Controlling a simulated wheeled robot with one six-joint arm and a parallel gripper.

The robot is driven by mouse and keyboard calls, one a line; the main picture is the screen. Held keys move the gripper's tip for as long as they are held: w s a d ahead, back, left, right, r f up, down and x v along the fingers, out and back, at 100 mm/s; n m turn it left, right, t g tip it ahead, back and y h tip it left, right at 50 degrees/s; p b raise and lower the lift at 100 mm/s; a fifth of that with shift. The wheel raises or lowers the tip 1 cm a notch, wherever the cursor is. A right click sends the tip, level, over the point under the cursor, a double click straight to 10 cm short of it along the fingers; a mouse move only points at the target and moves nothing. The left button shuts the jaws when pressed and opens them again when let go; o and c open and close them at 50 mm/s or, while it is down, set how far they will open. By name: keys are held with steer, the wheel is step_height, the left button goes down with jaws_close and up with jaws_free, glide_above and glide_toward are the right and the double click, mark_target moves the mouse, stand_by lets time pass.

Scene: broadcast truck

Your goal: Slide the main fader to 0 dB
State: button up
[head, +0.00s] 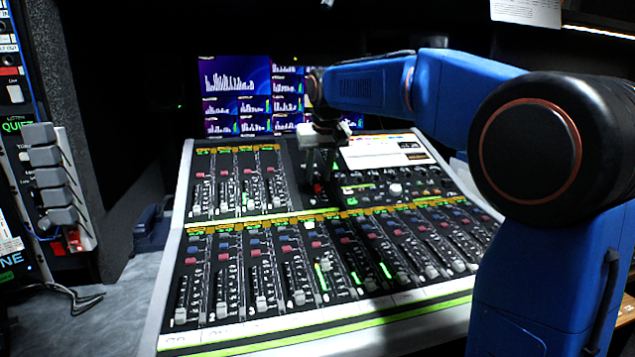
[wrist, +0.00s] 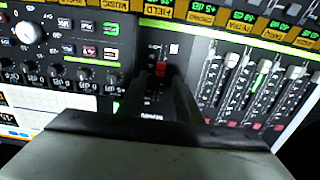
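The mixing console (head: 172,285) stands in front of me, with rows of faders. A small red cap (head: 318,188), which looks like the main fader, sits in the console's middle section below my gripper (head: 319,172). In the wrist view the red cap (wrist: 160,69) shows in a dark slot just beyond and between the fingertips of my gripper (wrist: 163,82). The two fingers point down at the panel with a gap between them, and nothing is seen gripped. The fingers hide part of the slot, and I cannot tell if they touch the cap. The scale marks are too small to read.
Other fader caps (wrist: 232,61) lie close to the fingers on the right in the wrist view. Round knobs (wrist: 28,32) are on the left. Behind the console are screens with bar graphs (head: 233,92). A rack with grey levers (head: 46,157) stands at the left.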

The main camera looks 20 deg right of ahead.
mark_target(317, 186)
steer(key=shift+x, duration=1.7)
steer(key=shift+c, duration=0.7)
jaws_close()
steer(key=shift+w+r, duration=0.1)
steer(key=shift+w+r, duration=0.35)
steer(key=shift+w, duration=0.45)
steer(key=shift+w+r, duration=0.35)
steer(key=shift+w, duration=0.45)
steer(key=shift+o, duration=0.7)
jaws_free()
